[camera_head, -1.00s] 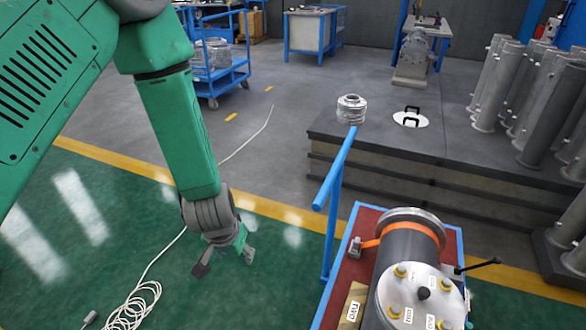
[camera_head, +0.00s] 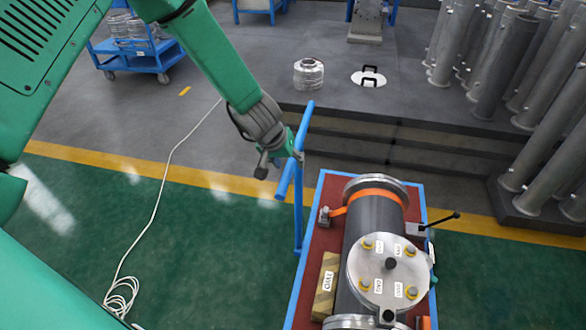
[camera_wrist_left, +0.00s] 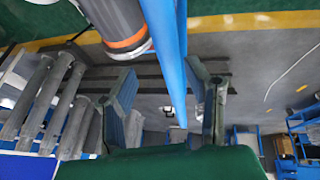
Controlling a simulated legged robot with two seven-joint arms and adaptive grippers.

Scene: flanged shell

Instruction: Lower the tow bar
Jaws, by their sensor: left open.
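The tow bar (camera_head: 297,152) is a blue tube with a crosspiece on an upright post, standing raised at the left end of the red-topped cart (camera_head: 308,262). My left gripper (camera_head: 280,162) is at the crosspiece, its fingers apart, one on the left side and one near the bar's right side. In the left wrist view the blue bar (camera_wrist_left: 172,60) runs between the two open fingers of the left gripper (camera_wrist_left: 163,85); neither finger is clearly touching it. My right gripper is not in view.
The cart carries a dark flanged shell (camera_head: 372,230) with an orange strap and a bolted cover. A dark stepped platform (camera_head: 440,140) lies behind, with several grey pipes (camera_head: 500,70) at the right. A white cable (camera_head: 160,190) lies on the green floor at left.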

